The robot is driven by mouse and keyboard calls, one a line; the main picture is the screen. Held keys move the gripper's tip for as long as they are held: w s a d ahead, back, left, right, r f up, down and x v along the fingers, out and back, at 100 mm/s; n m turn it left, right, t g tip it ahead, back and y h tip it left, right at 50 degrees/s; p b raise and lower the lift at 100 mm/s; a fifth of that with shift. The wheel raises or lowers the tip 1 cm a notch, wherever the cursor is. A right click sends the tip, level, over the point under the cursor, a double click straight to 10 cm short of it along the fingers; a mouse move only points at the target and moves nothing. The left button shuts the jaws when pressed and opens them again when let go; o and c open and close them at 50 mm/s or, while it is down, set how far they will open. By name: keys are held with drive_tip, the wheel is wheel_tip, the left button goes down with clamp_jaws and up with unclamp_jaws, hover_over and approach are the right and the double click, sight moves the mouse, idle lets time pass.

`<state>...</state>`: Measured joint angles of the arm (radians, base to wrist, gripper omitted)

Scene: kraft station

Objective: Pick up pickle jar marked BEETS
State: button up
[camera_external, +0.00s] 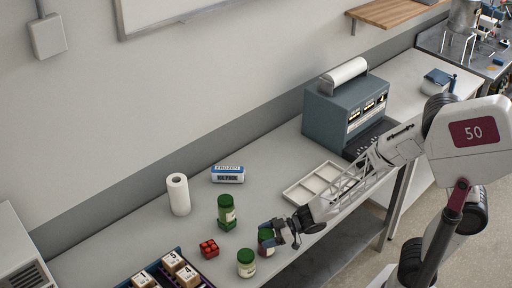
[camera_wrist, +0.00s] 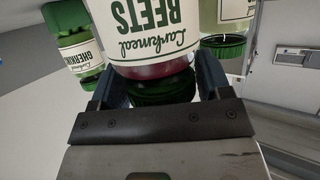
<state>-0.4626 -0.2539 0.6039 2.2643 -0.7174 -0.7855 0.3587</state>
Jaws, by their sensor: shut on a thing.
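The BEETS jar (camera_wrist: 152,40) has a dark red body, a white label and a green lid; its label reads upside down in the wrist view. My gripper (camera_wrist: 160,82) is shut on it, with one finger on each side near the lid. In the external view the gripper (camera_external: 281,236) partly hides the jar (camera_external: 265,236) near the table's front edge. I cannot tell whether the jar's base touches the table. A GHERKIN jar (camera_wrist: 75,45) is at the left in the wrist view, and a pale jar (camera_wrist: 227,30) is close at the right.
In the external view, a green jar (camera_external: 227,212) stands behind and a pale jar (camera_external: 246,264) in front-left. A white tray (camera_external: 303,195) lies right.

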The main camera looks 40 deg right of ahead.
drive_tip(key=shift+r, duration=0.2)
drive_tip(key=shift+r, duration=0.6)
wheel_tip(320, 180, up, 2)
drive_tip(key=s+d+r, duration=0.1)
drive_tip(key=s+d, duration=0.7)
drive_tip(key=s, duration=0.5)
drive_tip(key=shift+s+d+r, duration=0.15)
drive_tip(key=shift+d+r, duration=0.1)
drive_tip(key=shift+d, duration=0.15)
